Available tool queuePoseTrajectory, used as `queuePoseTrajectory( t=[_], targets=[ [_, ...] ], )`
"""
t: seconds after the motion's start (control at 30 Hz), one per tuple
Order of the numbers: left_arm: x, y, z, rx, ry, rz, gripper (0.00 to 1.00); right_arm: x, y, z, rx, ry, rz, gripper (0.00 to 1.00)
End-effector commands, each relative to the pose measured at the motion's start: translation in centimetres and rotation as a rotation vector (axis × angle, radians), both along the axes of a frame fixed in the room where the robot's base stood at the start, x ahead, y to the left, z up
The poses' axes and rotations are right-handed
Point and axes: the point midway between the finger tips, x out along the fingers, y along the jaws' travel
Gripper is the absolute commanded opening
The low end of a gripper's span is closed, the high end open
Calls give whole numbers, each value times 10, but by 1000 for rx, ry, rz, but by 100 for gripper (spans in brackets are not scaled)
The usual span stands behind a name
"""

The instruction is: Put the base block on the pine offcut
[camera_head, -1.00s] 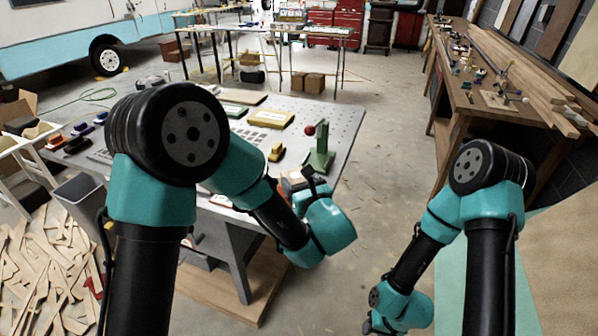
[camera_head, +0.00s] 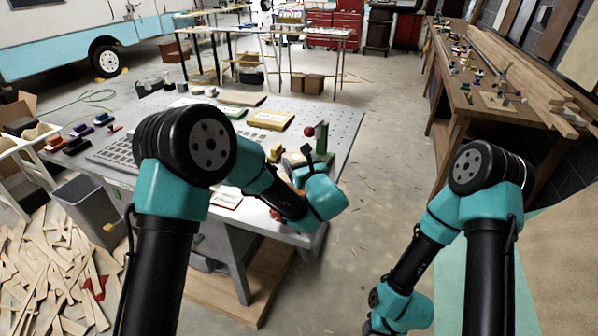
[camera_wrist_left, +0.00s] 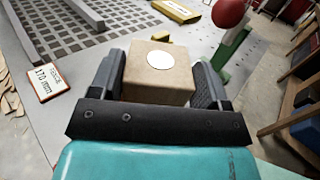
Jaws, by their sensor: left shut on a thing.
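The base block, a tan cube with a white disc on top (camera_wrist_left: 157,82), sits between the two dark fingers of my left gripper (camera_wrist_left: 160,74) in the left wrist view. The gripper is shut on it. In the head view my left gripper (camera_head: 287,168) is over the near right part of the grey table, mostly hidden by its own wrist. A flat tan board (camera_head: 242,99) lies at the table's back; it looks like the pine offcut, but I cannot be sure. My right arm is at lower right in the head view; its fingers are not visible.
A green stand (camera_head: 321,140) with a red ball (camera_head: 309,131) is close to my left gripper.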

Motion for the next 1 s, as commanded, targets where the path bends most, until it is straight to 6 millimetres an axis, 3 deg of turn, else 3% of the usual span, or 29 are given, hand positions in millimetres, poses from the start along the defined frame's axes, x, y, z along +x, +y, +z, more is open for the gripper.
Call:
queuePoseTrajectory(
  t=[0.27, 0.7, 0.73, 1.0],
  targets=[
    [1, 0, -34, 1, 2, 0, 44, 0, 0, 0, 0, 0, 0, 43],
    [1, 0, -39, 0, 0, 0, 44, 0, 0, 0, 0, 0, 0, 43],
    [1, 0, -39, 0, 0, 0, 72, 0, 0, 0, 0, 0, 0, 43],
    [1, 0, -38, 0, 0, 0, 95, 0, 0, 0, 0, 0, 0, 43]
  ],
)
